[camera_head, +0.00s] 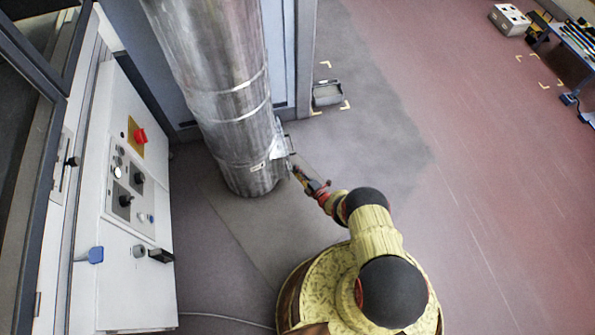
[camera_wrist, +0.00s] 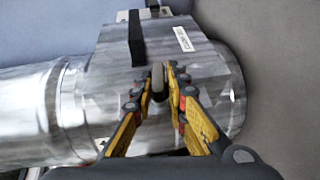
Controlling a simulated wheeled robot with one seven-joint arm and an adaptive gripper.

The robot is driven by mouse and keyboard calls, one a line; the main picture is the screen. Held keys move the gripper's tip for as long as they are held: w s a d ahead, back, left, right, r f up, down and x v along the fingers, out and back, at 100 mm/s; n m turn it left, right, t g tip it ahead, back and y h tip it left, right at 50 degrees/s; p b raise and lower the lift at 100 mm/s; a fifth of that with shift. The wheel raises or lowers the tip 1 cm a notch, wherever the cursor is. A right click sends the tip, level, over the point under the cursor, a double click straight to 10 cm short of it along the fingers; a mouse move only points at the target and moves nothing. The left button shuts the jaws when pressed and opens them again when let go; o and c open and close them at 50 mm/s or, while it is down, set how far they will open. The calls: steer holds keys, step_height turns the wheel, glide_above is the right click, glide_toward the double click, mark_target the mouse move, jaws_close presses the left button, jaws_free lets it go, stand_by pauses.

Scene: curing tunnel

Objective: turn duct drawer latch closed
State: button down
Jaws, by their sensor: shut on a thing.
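The silver metal duct (camera_head: 222,95) stands upright in the head view, its lower end near the floor. It fills the left and middle of the wrist view (camera_wrist: 75,100). A drawer box (camera_head: 281,147) with a white label sits on the duct's side; the label (camera_wrist: 183,39) shows in the wrist view. A black bar handle (camera_wrist: 136,38) stands out from the box face. My gripper (camera_wrist: 158,80) has its yellow fingers shut on a small greyish latch (camera_wrist: 158,76) at the box face. In the head view my gripper (camera_head: 298,172) touches the drawer area, and the latch is too small to make out.
A white control cabinet (camera_head: 130,200) with a red knob (camera_head: 140,136) stands at the left. A grey bin (camera_head: 327,93) sits on the floor beyond the duct. A blue workbench (camera_head: 572,42) is at the far right.

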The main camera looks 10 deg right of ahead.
steer(key=c, duration=2)
jaws_free()
steer(key=shift+w+r, duration=0.25)
steer(key=shift+r, duration=0.2)
steer(key=shift+c, duration=0.2)
steer(key=shift+o, duration=1)
steer(key=shift+s+f, duration=0.15)
steer(key=shift+f, duration=0.05)
steer(key=v, duration=1.2)
steer(key=shift+f, duration=0.15)
